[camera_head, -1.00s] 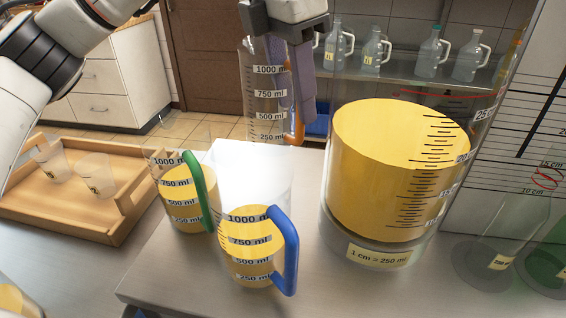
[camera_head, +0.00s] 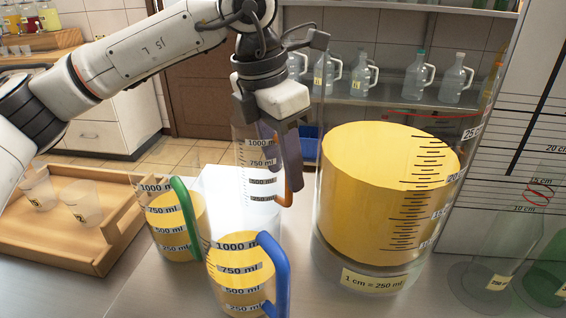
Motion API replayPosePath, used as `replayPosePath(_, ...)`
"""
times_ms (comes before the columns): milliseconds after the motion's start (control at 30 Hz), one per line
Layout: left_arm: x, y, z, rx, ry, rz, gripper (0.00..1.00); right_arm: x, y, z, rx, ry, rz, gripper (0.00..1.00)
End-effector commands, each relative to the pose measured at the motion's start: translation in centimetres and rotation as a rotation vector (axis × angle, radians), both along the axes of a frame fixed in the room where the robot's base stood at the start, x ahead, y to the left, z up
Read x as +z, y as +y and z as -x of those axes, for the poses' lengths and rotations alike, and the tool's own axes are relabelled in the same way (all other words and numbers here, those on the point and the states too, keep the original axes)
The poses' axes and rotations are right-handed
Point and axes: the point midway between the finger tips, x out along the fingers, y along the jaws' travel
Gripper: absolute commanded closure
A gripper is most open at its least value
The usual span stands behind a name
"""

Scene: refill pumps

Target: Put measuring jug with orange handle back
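The empty clear measuring jug with the orange handle (camera_head: 252,168) is upright behind the other two jugs. My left gripper (camera_head: 287,165) is at its right side, with its fingers around the handle, and looks shut on it. The fingers hide most of the handle; its orange lower end shows. The jug's base is at or just above the white surface (camera_head: 220,186); I cannot tell if it touches. The green-handled jug (camera_head: 170,222) and the blue-handled jug (camera_head: 235,275) stand in front, each with yellow liquid. My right gripper is not in view.
A large clear cylinder of yellow liquid (camera_head: 385,190) stands close to the right. A wooden tray (camera_head: 100,255) with two small cups is at the left. Several bottles (camera_head: 418,75) stand on a shelf behind. Bare counter lies between tray and jugs.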

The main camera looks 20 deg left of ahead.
Motion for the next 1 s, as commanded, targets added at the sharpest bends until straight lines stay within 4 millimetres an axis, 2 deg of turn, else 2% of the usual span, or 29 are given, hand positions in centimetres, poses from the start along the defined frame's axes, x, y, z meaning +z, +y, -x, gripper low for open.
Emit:
replayPosePath(33, 0.0, 0.0, 0.0, 0.000, 0.001, -0.001, 0.51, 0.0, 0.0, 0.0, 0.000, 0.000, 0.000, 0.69)
replayPosePath(100, 0.0, 0.0, 0.0, 0.000, 0.001, -0.001, 0.44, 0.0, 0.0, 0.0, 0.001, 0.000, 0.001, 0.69)
replayPosePath(367, 0.1, 0.0, 0.0, -0.001, 0.001, -0.001, 0.44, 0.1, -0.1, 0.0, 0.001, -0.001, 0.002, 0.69)
replayPosePath(467, 0.7, 0.0, 0.0, 0.000, 0.000, 0.000, 0.44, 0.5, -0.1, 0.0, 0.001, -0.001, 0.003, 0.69)
replayPosePath(567, 2.0, 0.1, 0.2, -0.001, -0.002, 0.000, 0.44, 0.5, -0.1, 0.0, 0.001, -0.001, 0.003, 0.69)
replayPosePath(800, 7.2, 0.6, 1.1, -0.001, -0.003, 0.001, 0.44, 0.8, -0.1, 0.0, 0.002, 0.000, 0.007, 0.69)
replayPosePath(1000, 10.6, 1.1, 1.7, -0.001, -0.001, -0.001, 0.44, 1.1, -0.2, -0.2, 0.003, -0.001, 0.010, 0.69)
